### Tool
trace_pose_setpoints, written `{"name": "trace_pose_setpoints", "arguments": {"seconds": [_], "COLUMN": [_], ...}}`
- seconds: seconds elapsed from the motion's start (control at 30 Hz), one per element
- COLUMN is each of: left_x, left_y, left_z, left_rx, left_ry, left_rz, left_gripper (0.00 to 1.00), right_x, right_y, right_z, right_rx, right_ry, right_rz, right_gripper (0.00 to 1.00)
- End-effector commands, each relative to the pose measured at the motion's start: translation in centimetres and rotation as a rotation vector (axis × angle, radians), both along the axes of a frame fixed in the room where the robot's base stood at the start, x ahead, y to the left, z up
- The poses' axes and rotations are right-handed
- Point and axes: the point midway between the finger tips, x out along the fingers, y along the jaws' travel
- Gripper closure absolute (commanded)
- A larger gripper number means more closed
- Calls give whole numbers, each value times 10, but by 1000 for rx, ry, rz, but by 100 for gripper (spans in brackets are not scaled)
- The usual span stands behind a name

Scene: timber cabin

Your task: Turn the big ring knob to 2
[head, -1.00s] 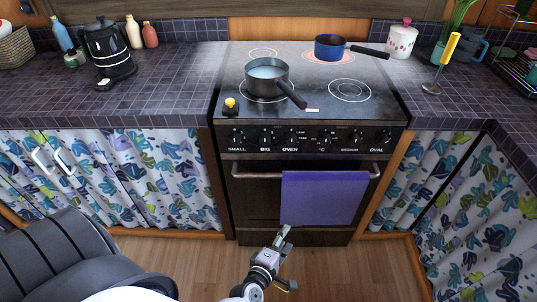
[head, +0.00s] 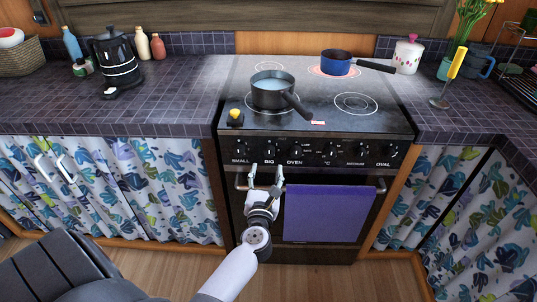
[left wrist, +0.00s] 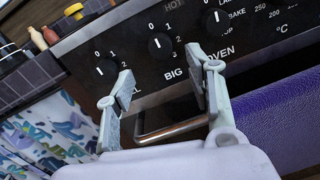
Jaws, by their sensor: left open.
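The big ring knob (head: 268,147) is a black dial above the word BIG on the cooker's front panel. It shows in the left wrist view (left wrist: 160,44), with 0, 1 and 2 printed around its upper edge; its white mark appears to point near 0. My left gripper (head: 266,176) is just below and in front of this knob, pointing up at the panel. In the left wrist view its open fingers (left wrist: 158,92) are on either side of the space below the knob, apart from it and empty. My right gripper is not in view.
The small ring knob (left wrist: 105,67) and oven knob (left wrist: 215,20) flank the big knob. The oven handle (left wrist: 172,130) and a purple towel (head: 325,213) are close below. A dark pot (head: 272,92) and a blue pan (head: 337,66) stand on the hob.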

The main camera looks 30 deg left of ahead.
Motion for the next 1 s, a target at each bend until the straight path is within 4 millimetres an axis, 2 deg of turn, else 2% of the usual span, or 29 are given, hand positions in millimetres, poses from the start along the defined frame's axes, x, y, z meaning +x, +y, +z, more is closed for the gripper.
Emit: {"name": "trace_pose_setpoints", "arguments": {"seconds": [0.03,0.2,0.4,0.8,1.0], "left_x": [11,40,61,68,67], "left_y": [6,22,33,36,36], "left_z": [2,1,0,-1,-1], "left_rx": [2,2,2,1,1], "left_ry": [-2,-1,0,1,1], "left_rz": [-1,0,-2,-2,-2], "left_gripper": [51,51,51,51,64], "right_x": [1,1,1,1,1], "right_y": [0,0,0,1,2], "right_z": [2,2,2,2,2], "right_rx": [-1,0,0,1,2], "right_ry": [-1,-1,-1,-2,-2], "right_rz": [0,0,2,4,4], "right_gripper": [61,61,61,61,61]}}
